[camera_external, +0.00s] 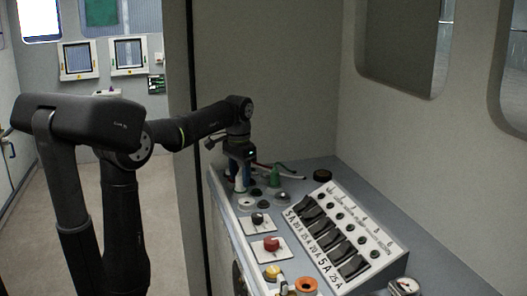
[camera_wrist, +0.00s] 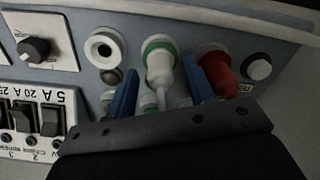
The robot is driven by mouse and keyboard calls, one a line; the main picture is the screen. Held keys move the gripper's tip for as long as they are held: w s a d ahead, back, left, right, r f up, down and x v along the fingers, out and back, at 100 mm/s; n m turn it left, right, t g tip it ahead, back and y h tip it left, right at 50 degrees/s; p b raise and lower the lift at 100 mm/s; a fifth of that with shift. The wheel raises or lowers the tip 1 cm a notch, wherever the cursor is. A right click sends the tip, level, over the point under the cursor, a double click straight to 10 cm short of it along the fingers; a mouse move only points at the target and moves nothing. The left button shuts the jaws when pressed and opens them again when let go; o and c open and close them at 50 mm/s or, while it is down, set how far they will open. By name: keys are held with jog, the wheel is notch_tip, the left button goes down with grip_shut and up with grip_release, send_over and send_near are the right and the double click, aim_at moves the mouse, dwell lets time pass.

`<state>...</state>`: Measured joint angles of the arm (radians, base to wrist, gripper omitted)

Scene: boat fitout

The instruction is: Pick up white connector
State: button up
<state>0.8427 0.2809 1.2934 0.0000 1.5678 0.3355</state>
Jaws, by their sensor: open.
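The white connector (camera_wrist: 160,70) stands in a green-ringed seat on the console and shows in the middle of the wrist view. My gripper (camera_wrist: 160,82) is open, with one blue finger on each side of the connector. I cannot tell whether either finger touches it. In the external view my gripper (camera_external: 240,176) points down at the far left part of the console, and a white upright piece shows between its fingers. The connector's lower details are partly hidden by the gripper body in the wrist view.
A red connector (camera_wrist: 216,70) stands close beside the right finger. A white empty-looking socket (camera_wrist: 105,48) and a black knob (camera_wrist: 36,48) lie left. In the external view, a green cone-like part (camera_external: 275,176), a red knob (camera_external: 271,243) and a switch panel (camera_external: 340,235) occupy the console.

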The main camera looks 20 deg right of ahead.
aim_at(241, 177)
jog(key=shift+f, duration=0.8)
grip_shut()
jog(key=shift+r, duration=0.4)
jog(key=r, duration=0.4)
jog(key=shift+s+d, duration=0.15)
jog(key=shift+s, duration=0.15)
jog(key=s+d+r, duration=0.2)
jog(key=s+r, duration=0.4)
jog(key=s, duration=0.4)
jog(key=shift+s+r, duration=0.15)
jog(key=shift+s, duration=0.25)
jog(key=shift+d, duration=0.1)
jog(key=w+a+f, duration=0.2)
jog(key=w+f, duration=0.2)
jog(key=shift+a, duration=0.25)
